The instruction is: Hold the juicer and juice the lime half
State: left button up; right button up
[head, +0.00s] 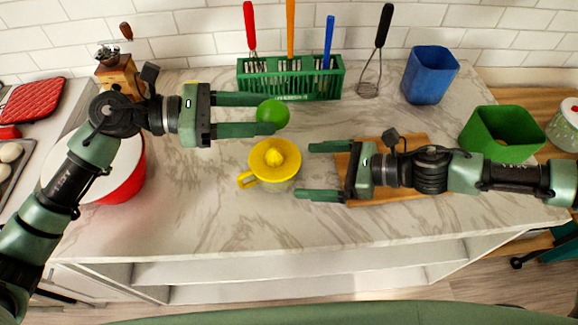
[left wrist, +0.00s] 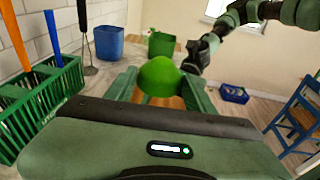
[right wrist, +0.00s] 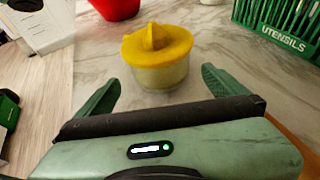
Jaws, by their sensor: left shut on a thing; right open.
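The yellow juicer (head: 285,160) stands upright on the marble counter, its ribbed cone up and its handle to the left. In the right wrist view the juicer (right wrist: 158,50) shows a yellow top on a pale, see-through cup. My left gripper (head: 262,115) is shut on the green lime half (head: 273,114), held above the counter just behind the juicer. The lime half (left wrist: 160,77) shows its rounded side in the left wrist view; its cut face is hidden. My right gripper (head: 310,171) is open and empty, to the right of the juicer, fingers pointing at it and apart from it.
A green utensil rack (head: 290,80) with several utensils stands at the back. A wooden board (head: 408,183) lies under my right arm. A blue container (head: 429,74) and a green bin (head: 500,135) stand at the right. A red pot (head: 122,178) is at the left. The front counter is clear.

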aim_at(275, 170)
jog(key=x, duration=0.9)
jog(key=shift+w+a+f, duration=0.2)
jog(key=c, duration=1.3)
jog(key=shift+o, duration=0.2)
jog(key=o, duration=1.3)
jog(key=shift+c, duration=0.2)
jog(key=shift+c, duration=0.3)
